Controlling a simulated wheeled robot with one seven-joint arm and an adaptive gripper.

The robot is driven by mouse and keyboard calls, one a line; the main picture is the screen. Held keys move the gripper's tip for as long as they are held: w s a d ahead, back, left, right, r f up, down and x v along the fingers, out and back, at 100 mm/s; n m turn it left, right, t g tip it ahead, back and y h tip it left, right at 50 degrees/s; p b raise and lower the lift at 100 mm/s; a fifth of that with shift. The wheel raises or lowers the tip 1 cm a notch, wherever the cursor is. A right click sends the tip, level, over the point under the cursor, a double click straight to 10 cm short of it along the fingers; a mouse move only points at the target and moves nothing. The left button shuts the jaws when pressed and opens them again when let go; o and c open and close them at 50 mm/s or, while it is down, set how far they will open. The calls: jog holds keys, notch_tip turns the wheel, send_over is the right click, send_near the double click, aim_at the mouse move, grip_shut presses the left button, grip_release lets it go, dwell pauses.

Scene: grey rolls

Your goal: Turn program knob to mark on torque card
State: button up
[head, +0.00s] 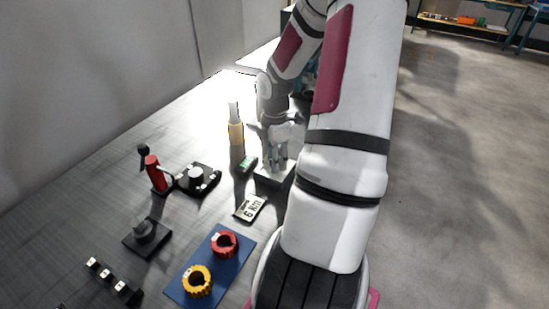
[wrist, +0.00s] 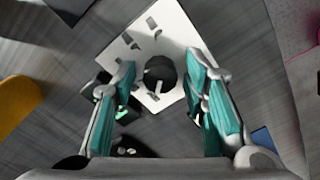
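The program knob (wrist: 160,74) is a dark round dial with a pale pointer bar, on a white plate (wrist: 178,28) with several dark marks around it. In the head view its pale box (head: 272,180) stands on the table, and my gripper hides the knob. My gripper (wrist: 161,80) is open above the plate, with one teal finger on each side of the knob; contact is not visible. In the head view my gripper (head: 279,160) points down over the box. The torque card (head: 250,208) lies flat in front of the box, with a dark "6" and unit letters.
A small dark device with a green face (head: 248,163) and a yellow-and-white bottle (head: 236,135) stand left of the box. A dial block (head: 197,178), red-handled tool (head: 154,172) and grey knob block (head: 146,234) stand farther left. A blue mat (head: 211,255) holds red and yellow rings.

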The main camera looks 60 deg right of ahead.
grip_shut()
jog(key=shift+m+p, duration=0.3)
jog(key=shift+m, duration=0.1)
jog(key=m+p, duration=0.2)
jog(key=m, duration=0.2)
jog(key=shift+r+m, duration=0.1)
jog(key=shift+m, duration=0.3)
jog(key=m+p, duration=0.1)
jog(key=m, duration=1)
jog(key=shift+m, duration=0.3)
jog(key=m+b, duration=0.1)
jog(key=m, duration=0.5)
jog(key=shift+m, duration=0.3)
